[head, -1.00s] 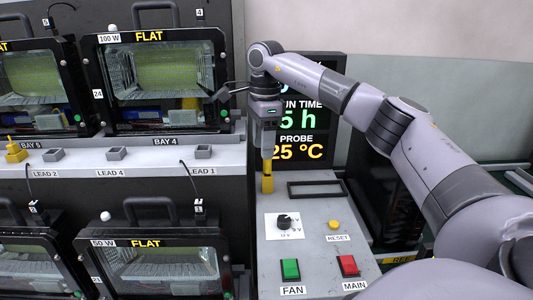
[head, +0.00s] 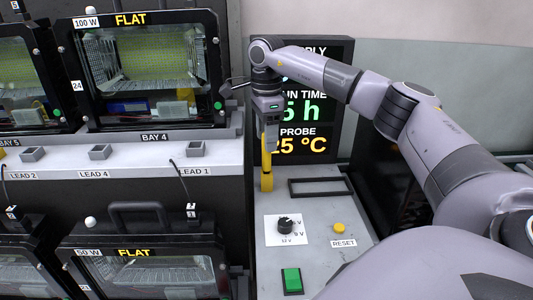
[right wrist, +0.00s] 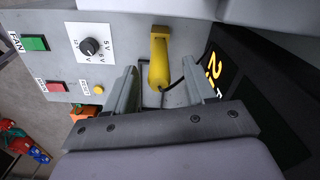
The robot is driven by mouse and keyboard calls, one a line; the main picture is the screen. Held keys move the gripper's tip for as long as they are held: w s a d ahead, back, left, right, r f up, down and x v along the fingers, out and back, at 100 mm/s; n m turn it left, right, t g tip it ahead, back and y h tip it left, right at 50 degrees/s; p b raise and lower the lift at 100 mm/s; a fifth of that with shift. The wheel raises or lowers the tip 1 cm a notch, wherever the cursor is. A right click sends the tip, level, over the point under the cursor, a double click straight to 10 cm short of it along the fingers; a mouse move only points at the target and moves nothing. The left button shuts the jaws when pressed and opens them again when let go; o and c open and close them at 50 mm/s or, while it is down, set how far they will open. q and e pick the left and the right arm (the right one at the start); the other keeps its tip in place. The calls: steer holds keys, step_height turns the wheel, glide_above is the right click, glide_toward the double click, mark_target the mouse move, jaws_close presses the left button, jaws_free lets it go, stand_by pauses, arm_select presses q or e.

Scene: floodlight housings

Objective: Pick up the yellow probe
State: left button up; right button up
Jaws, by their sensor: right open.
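The yellow probe (head: 267,170) stands upright at the back left of the grey control panel, below the lit display. My right gripper (head: 269,128) is above it, pointing down, open, with its fingers around the probe's upper part. In the right wrist view the probe (right wrist: 159,58) shows between the two spread fingers of the right gripper (right wrist: 160,90), with a dark cable at its end. I cannot tell whether a finger touches it. My left gripper is not in view.
The panel (head: 320,235) holds an empty dark rectangular frame (head: 320,188), a knob (head: 285,225), a yellow reset button (head: 339,228) and a green switch (head: 291,280). The display (head: 305,110) stands close behind the gripper. Floodlight housings (head: 147,75) fill the left.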

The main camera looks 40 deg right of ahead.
mark_target(266, 156)
steer(key=shift+f, duration=1.4)
jaws_close()
steer(key=shift+r, duration=0.2)
